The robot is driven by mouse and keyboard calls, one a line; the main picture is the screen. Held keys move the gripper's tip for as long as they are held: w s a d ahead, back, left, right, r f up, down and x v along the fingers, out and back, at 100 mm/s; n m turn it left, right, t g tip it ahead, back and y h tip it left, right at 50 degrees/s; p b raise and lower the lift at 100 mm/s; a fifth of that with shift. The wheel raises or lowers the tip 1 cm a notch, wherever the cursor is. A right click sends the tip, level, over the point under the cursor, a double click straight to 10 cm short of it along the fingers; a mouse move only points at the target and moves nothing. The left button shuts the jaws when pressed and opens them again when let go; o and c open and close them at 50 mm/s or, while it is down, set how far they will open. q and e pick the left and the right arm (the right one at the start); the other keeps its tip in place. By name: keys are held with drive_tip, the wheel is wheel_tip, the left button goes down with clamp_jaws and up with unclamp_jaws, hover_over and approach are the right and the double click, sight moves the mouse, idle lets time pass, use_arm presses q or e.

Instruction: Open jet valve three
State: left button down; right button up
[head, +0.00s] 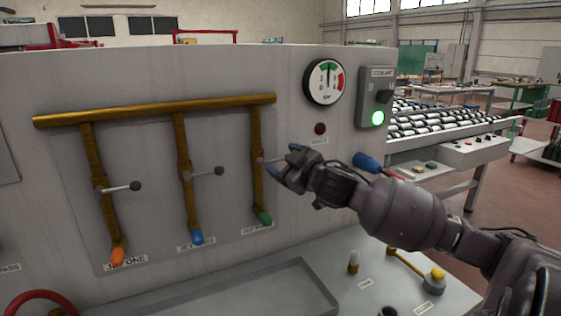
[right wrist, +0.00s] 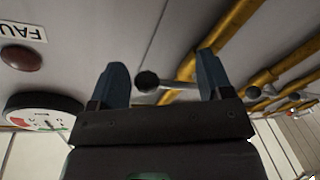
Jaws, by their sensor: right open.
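In the right wrist view the right gripper (right wrist: 162,80) is open, with blue fingers apart. The lever's dark round knob (right wrist: 147,80) shows between the fingers, and its rod runs past the right finger. I cannot tell whether they touch. My left gripper is not in view.
Jet one's lever (head: 118,188) and jet two's lever (head: 205,172) also point right. A gauge (head: 324,81), a dark red lamp (head: 320,129) and a coolant box (head: 377,98) with a lit green light are nearby.

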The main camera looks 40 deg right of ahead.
drive_tip(key=shift+w+d, duration=0.1)
drive_tip(key=shift+w, duration=0.8)
drive_tip(key=c, duration=1.3)
